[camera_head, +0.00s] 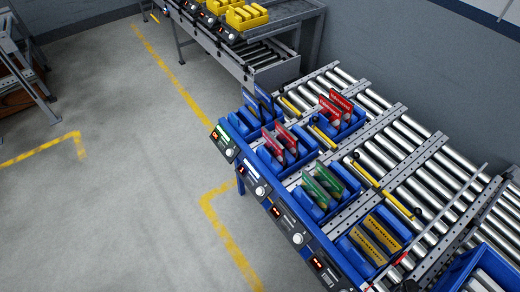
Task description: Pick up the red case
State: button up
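Two bright red cases (341,100) with pale lettering stand upright, leaning, in a blue bin at the back of the roller conveyor. Two darker red cases (286,138) stand in another blue bin (268,160) nearer the front edge. I cannot tell which of these is the red case of the task. My gripper does not show in this view, so its place and state are hidden.
The roller conveyor (408,138) also bears blue bins with blue cases (255,106), green cases (322,182) and yellow cases (376,240). Control boxes (297,238) line its front edge. A second conveyor holds yellow bins (246,16).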

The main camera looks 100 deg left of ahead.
aim_at(271, 144)
jog(key=z, duration=0.05)
jog(key=k, duration=2.05)
jog(key=u, duration=1.6)
jog(key=i, duration=0.5)
jog(key=u, duration=0.15)
